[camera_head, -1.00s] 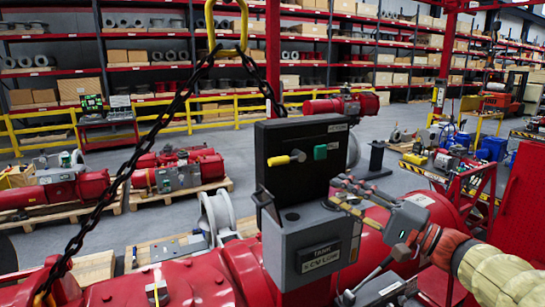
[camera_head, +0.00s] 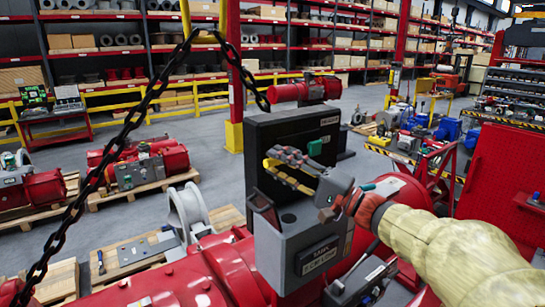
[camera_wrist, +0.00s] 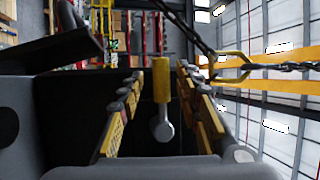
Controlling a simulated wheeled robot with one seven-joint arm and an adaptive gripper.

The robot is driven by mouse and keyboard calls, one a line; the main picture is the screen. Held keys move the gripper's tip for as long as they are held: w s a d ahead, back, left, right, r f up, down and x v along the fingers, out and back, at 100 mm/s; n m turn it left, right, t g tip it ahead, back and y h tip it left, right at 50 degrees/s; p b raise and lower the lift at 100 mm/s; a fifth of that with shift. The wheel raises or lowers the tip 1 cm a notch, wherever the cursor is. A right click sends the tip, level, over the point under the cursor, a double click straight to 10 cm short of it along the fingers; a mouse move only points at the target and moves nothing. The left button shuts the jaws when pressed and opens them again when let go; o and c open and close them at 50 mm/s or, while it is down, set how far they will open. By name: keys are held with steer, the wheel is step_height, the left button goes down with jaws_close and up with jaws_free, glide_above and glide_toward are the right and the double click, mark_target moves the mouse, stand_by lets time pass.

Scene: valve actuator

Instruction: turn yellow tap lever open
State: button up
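The yellow tap lever (camera_wrist: 162,80) stands out from the dark panel in the middle of the wrist view, its silver pivot end (camera_wrist: 162,130) below it. My gripper (camera_wrist: 159,74) is open, with one yellow-padded finger on each side of the lever. Gaps show between the lever and both fingers. In the head view my gripper (camera_head: 279,162) is in front of the black box (camera_head: 272,128) and largely hides the lever. A green button (camera_head: 315,148) sits on the box to the right of the gripper.
A black chain (camera_head: 135,115) hangs at the left. Red actuators on pallets (camera_head: 140,165) stand on the floor behind.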

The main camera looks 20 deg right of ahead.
steer(key=shift+w+a+r, duration=0.25)
steer(key=shift+w+a, duration=0.2)
steer(key=shift+w+a, duration=0.1)
steer(key=shift+w, duration=0.05)
steer(key=shift+c, duration=0.7)
jaws_close()
